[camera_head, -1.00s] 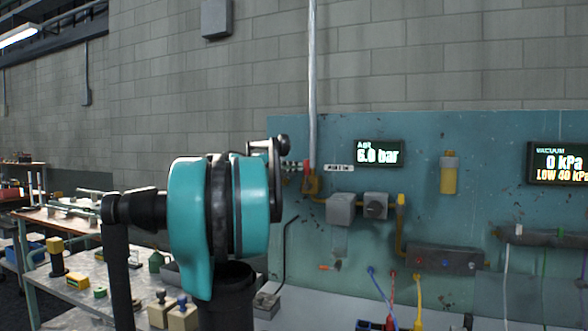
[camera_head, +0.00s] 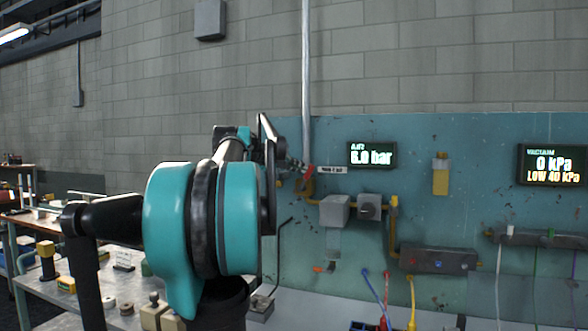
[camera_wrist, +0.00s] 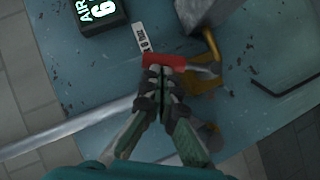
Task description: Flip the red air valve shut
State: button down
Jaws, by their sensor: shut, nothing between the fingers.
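The red air valve handle (camera_wrist: 172,60) is a short red lever on the yellow air pipe (camera_wrist: 206,86), in the upper middle of the wrist view. In the head view the handle (camera_head: 309,171) is small, on the panel left of the air display, partly hidden by my arm. My gripper (camera_wrist: 160,72) is shut and empty, its fingertips right at the handle's lower edge in the wrist view. I cannot tell whether they touch it. In the head view my gripper (camera_head: 298,167) is at the end of the reaching arm, just left of the handle.
The air display (camera_head: 370,154) reads 6.0 bar. Grey boxes (camera_head: 335,210) sit on the yellow pipe right of the valve. A vertical metal conduit (camera_head: 306,70) runs down the wall beside the valve. A cluttered workbench (camera_head: 50,290) stands at the left.

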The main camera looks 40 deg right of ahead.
jog(key=s+d+f+m+t+y, duration=0.3)
jog(key=s+f+m+t+y, duration=0.1)
jog(key=s+m+t, duration=0.1)
jog(key=shift+s+f+m, duration=0.3)
jog(key=shift+s+m, duration=0.05)
jog(key=shift+m, duration=0.15)
dwell(0.4)
jog(key=shift+r, duration=0.1)
dwell(0.5)
jog(key=d+r+v, duration=0.1)
jog(key=r+v, duration=0.1)
jog(key=v, duration=1)
jog(key=shift+s+d+r, duration=0.15)
jog(key=shift+r, duration=0.25)
